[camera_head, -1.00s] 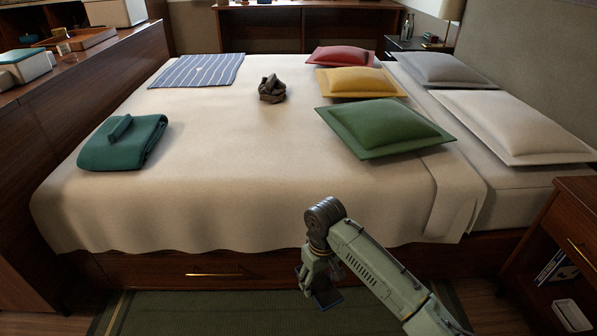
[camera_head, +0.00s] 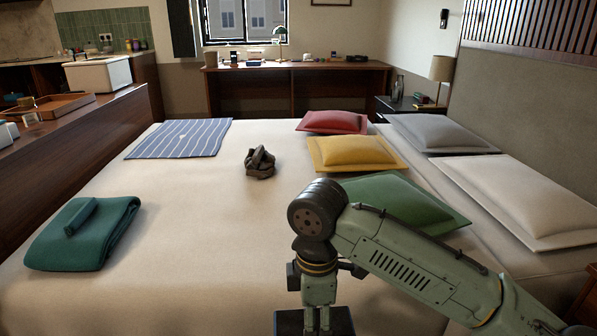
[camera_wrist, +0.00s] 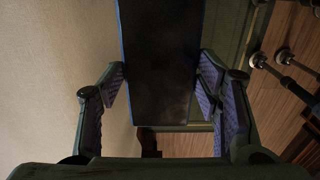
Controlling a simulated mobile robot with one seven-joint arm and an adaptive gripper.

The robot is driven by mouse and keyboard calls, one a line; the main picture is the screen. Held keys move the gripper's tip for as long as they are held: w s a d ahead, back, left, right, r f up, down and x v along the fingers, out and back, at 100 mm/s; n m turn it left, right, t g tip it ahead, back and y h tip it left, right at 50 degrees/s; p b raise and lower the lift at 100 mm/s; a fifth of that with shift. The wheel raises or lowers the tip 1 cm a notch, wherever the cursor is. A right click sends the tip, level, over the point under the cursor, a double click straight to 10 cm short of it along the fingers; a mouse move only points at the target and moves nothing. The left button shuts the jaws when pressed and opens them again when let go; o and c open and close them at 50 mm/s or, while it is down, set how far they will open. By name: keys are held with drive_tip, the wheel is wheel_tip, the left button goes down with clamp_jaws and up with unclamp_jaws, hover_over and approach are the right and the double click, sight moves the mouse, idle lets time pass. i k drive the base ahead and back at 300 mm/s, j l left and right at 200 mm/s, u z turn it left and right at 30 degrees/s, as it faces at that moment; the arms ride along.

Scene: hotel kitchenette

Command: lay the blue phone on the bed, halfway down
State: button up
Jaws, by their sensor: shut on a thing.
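The blue phone (camera_wrist: 160,60) is held in my gripper (camera_wrist: 161,82), seen in the wrist view as a dark flat face with a thin blue edge. In the head view the phone (camera_head: 314,323) shows at the bottom edge, partly cut off, below my gripper (camera_head: 318,305). My gripper points down, with a finger at each side of the phone. The bed (camera_head: 180,205) has a cream cover and spreads beyond my gripper. In the wrist view the bed cover (camera_wrist: 55,80) lies to the left of the phone, and the floor lies to the right.
A folded teal cloth (camera_head: 85,240) lies at left on the bed. A striped blue cloth (camera_head: 180,139), a brown crumpled thing (camera_head: 260,163) and red (camera_head: 332,122), yellow (camera_head: 355,154) and green (camera_head: 405,200) cushions also lie there. The bed's left-middle is bare.

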sight(271, 254)
drive_tip(key=i+j, duration=0.15)
drive_tip(key=i, duration=0.4)
drive_tip(key=i+j, duration=0.45)
drive_tip(key=i, duration=0.15)
drive_tip(key=j+u, duration=0.05)
